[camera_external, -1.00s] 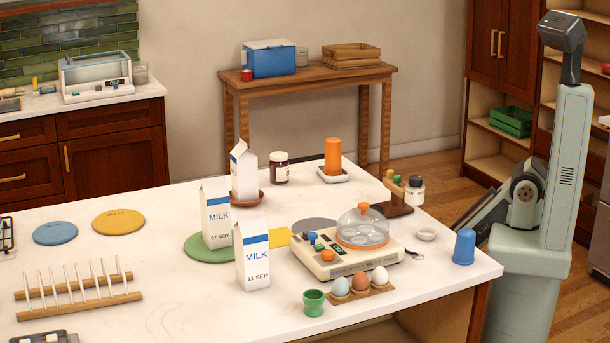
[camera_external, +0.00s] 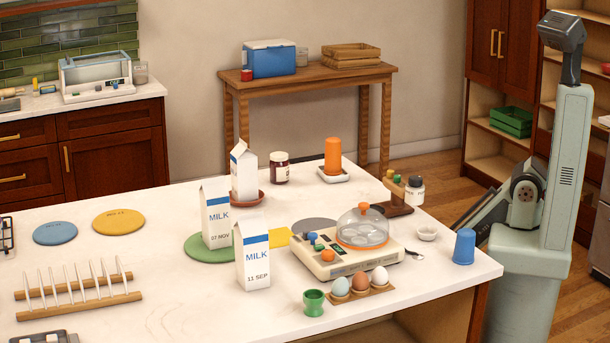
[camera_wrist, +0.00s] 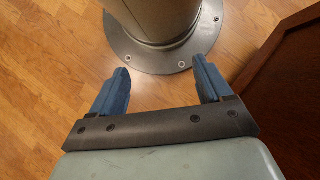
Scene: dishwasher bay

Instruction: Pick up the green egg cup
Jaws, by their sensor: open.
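The green egg cup (camera_external: 313,302) stands upright and empty on the white island top, near its front edge, just left of the egg holder. My gripper (camera_wrist: 160,88) shows in the wrist view with its two blue fingers apart and nothing between them. It hangs over the wooden floor, facing a round grey base plate. The egg cup is not in the wrist view. In the external view my arm is folded at the right, off the island, and its fingers cannot be made out there.
A wooden holder (camera_external: 374,292) with three eggs is right of the cup. The egg cooker (camera_external: 330,265) stands behind. Milk cartons (camera_external: 253,250) stand to the left and a blue cup (camera_external: 464,247) at the right corner. The countertop (camera_external: 200,315) left of the egg cup is clear.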

